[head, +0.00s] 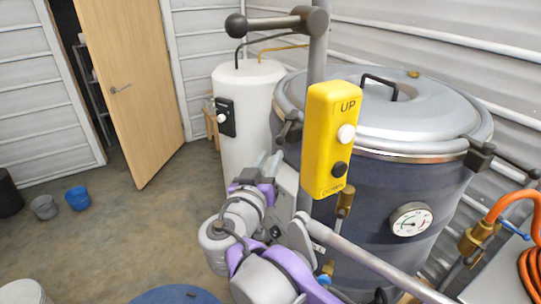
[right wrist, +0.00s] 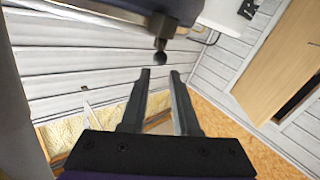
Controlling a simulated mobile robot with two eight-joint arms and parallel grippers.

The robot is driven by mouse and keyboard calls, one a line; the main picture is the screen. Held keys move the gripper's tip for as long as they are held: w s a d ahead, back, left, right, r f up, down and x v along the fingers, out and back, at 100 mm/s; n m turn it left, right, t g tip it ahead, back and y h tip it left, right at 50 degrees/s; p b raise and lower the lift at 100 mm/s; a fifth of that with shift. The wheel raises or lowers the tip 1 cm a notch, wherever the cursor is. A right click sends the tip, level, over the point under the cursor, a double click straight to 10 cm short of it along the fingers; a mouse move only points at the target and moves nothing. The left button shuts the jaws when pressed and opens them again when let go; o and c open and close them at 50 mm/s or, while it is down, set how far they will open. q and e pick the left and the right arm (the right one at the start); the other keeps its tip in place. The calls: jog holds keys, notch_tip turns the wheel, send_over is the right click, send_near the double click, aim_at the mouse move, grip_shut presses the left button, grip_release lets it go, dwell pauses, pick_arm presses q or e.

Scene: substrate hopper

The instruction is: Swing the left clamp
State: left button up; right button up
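The left clamp (head: 291,127) is a dark metal piece on the left rim of the big dark vat (head: 375,215), just left of the yellow control box. In the right wrist view, a short handle with a black ball knob (right wrist: 160,58) hangs from a dark fitting at the vat's edge. My right gripper (head: 268,160) is just below the clamp in the head view. In the right wrist view, the gripper (right wrist: 160,75) is open and empty, with the knob just beyond and between its fingertips. I cannot tell whether they touch. My left gripper is not in view.
A yellow UP control box (head: 331,140) hangs in front of the vat and hides part of it. The vat has a grey lid (head: 425,110) and a right clamp (head: 479,156). A white tank (head: 250,100) stands behind my right arm. The floor at left is mostly clear.

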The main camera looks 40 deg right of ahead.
jog(key=n, duration=0.1)
jog(key=w, duration=0.1)
jog(key=w+n+g, duration=0.1)
jog(key=shift+w+a+r+n+b, duration=0.15)
jog(key=shift+a+r+n+b, duration=0.15)
jog(key=shift+r+b, duration=0.1)
grip_shut()
jog(key=w+a+n+g+h+b, duration=0.1)
jog(key=w+a+n+g+b, duration=0.15)
jog(key=w+n, duration=0.35)
jog(key=n+p, duration=0.2)
send_near(288, 124)
jog(key=w+d, duration=0.2)
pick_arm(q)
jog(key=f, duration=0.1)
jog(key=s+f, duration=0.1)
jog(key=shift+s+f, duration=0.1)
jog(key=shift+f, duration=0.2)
pick_arm(e)
jog(key=shift+w+d+f+g, duration=0.2)
jog(key=shift+d+g, duration=0.05)
jog(key=shift+g, duration=0.1)
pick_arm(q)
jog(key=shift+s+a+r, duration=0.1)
pick_arm(e)
jog(key=shift+s, duration=0.15)
